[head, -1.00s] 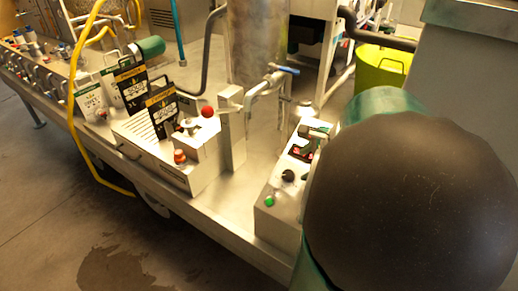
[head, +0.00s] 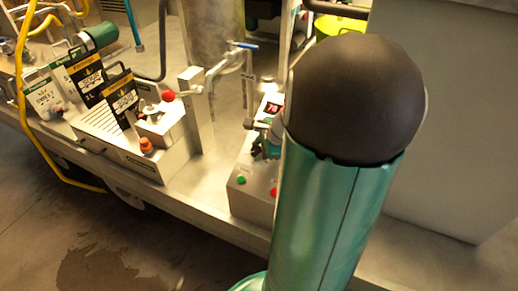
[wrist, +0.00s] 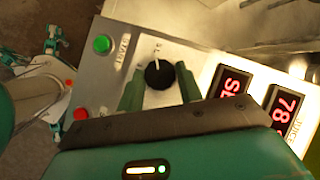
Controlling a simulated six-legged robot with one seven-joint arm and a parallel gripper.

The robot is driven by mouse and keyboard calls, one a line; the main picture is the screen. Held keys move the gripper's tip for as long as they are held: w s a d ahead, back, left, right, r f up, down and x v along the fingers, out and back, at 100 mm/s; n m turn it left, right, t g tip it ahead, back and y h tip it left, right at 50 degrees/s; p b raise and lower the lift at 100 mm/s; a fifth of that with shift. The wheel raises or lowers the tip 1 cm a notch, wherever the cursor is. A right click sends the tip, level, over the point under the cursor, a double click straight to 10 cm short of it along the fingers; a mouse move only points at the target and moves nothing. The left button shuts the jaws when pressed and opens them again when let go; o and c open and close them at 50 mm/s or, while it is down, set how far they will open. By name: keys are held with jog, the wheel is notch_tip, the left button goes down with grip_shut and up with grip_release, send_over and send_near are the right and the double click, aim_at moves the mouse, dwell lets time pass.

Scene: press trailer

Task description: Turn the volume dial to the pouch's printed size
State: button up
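The volume dial (wrist: 158,74) is a black round knob with a white pointer line, on a pale control box. In the wrist view its pointer is toward the top, near a mark too small to read surely. My gripper (wrist: 160,86) has its two green fingers on either side of the dial, with no clear grip on it; it looks open. In the head view my arm hides the dial and most of the gripper.
The control box (head: 250,198) carries a green button (wrist: 102,44), a red button (wrist: 81,114) and two red displays, one showing 78 (wrist: 285,106). A filler with a red ball knob (head: 168,95) stands left of the box. A grey cabinet (head: 450,120) is at right.

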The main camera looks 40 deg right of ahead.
jog(key=c, duration=0.3)
jog(key=shift+c, duration=0.2)
